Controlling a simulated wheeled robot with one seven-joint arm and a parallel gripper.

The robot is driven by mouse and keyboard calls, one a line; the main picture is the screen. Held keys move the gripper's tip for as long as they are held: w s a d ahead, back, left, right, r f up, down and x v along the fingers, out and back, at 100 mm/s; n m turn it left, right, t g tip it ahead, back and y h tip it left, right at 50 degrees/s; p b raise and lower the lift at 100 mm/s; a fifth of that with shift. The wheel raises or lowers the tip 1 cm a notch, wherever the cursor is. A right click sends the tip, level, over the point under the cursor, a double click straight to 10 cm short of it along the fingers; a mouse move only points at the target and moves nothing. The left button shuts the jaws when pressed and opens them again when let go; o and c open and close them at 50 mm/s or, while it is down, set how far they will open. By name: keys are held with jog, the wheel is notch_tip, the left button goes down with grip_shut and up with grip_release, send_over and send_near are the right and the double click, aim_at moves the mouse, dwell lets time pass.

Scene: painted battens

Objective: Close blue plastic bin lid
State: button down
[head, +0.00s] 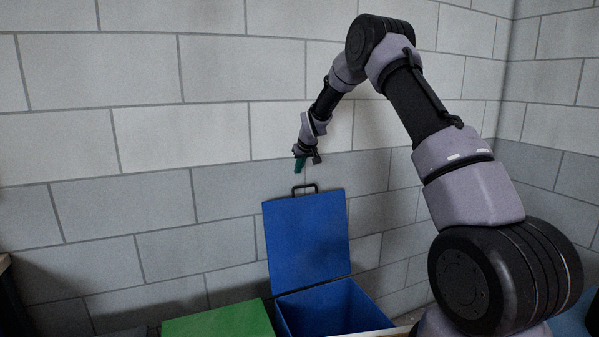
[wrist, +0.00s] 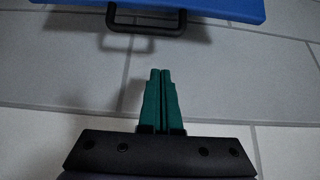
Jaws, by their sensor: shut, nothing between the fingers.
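The blue bin (head: 335,306) stands at the bottom middle of the head view, its open top facing up. Its blue lid (head: 307,240) stands upright at the back, near the wall, with a black handle (head: 304,188) on its top edge. In the wrist view the edge of the lid (wrist: 215,8) and the handle (wrist: 146,22) show at the top. My gripper (head: 299,172), with green fingers, is just above the handle and apart from it. In the wrist view the fingers (wrist: 161,75) are together and empty, pointing towards the lid's edge.
A green bin or lid (head: 220,320) sits to the left of the blue bin. The grey block wall (head: 150,190) rises close behind the lid. Part of another blue thing (head: 575,315) shows at the right edge. The air left of my gripper is clear.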

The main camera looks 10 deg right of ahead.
aim_at(295, 180)
jog(key=x, duration=0.7)
jog(key=shift+w+a+f, duration=0.1)
jog(key=shift+w+f, duration=0.05)
jog(key=shift+f, duration=0.25)
jog(key=shift+s+d+r, duration=0.15)
jog(key=shift+s, duration=0.3)
jog(key=shift+s+d+r, duration=0.1)
jog(key=shift+s+d, duration=0.05)
jog(key=shift+s, duration=0.35)
jog(key=shift+s+d, duration=0.25)
jog(key=shift+s, duration=0.75)
